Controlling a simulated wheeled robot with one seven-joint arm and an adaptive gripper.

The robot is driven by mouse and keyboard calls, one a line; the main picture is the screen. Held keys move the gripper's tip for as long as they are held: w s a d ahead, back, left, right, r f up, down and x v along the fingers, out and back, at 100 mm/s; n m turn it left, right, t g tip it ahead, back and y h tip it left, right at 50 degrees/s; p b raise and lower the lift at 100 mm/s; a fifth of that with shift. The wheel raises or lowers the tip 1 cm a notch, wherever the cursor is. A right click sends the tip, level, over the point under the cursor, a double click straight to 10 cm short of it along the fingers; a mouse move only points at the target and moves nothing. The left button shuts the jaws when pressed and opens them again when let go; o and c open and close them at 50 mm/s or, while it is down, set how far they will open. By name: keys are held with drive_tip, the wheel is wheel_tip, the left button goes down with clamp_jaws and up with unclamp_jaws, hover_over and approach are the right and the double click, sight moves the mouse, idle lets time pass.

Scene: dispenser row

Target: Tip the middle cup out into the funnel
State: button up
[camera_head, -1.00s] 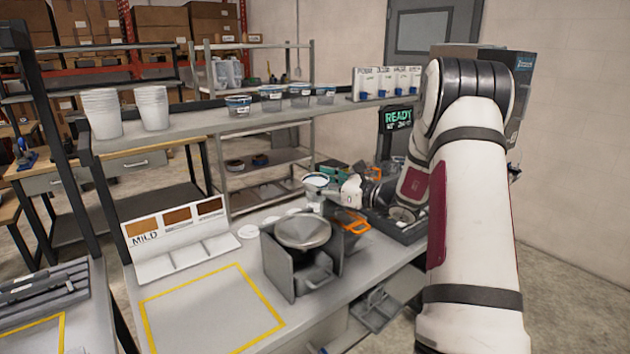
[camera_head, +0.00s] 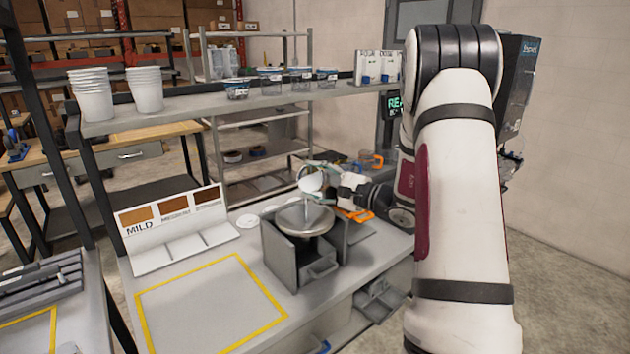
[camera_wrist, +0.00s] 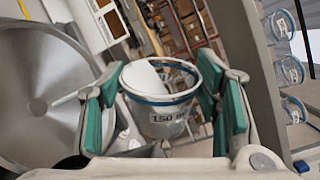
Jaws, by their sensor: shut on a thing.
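My gripper (camera_wrist: 165,110) is shut on a clear cup (camera_wrist: 165,118) with a blue band and a label reading 150. White material shows inside the cup, toward its left side in the wrist view. In the head view the cup (camera_head: 312,181) is tilted, above the grey funnel (camera_head: 305,220) and apart from it. The funnel sits in a dark grey stand on the bench. Its wide bowl (camera_wrist: 30,75) fills the left of the wrist view, with a pale streak across it. I cannot tell whether that streak is falling material.
A sample board marked MILD (camera_head: 175,222) and a yellow-outlined area (camera_head: 210,300) lie left of the funnel stand. An orange-handled item (camera_head: 356,215) lies on its right. The shelf (camera_head: 200,110) above holds stacked white cups (camera_head: 92,95) and several small tubs (camera_head: 271,82).

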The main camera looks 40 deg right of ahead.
sight(307, 191)
drive_tip(key=n+b, duration=0.1)
drive_tip(key=a+n+b, duration=0.1)
drive_tip(key=n+b, duration=0.1)
drive_tip(key=a+f+n+b, duration=0.1)
drive_tip(key=b, duration=0.1)
drive_tip(key=shift+s+f, duration=0.1)
drive_tip(key=shift+s, duration=0.15)
drive_tip(key=shift+s+a+f+n+b, duration=0.15)
drive_tip(key=shift+a+n+b, duration=0.1)
drive_tip(key=shift+n+b, duration=1.15)
drive_tip(key=shift+s+a+n+b, duration=0.2)
drive_tip(key=shift+n+b, duration=0.6)
drive_tip(key=shift+b, duration=1.15)
drive_tip(key=shift+w+a+b, duration=0.1)
drive_tip(key=shift+w+b, duration=0.05)
drive_tip(key=shift+b, duration=0.2)
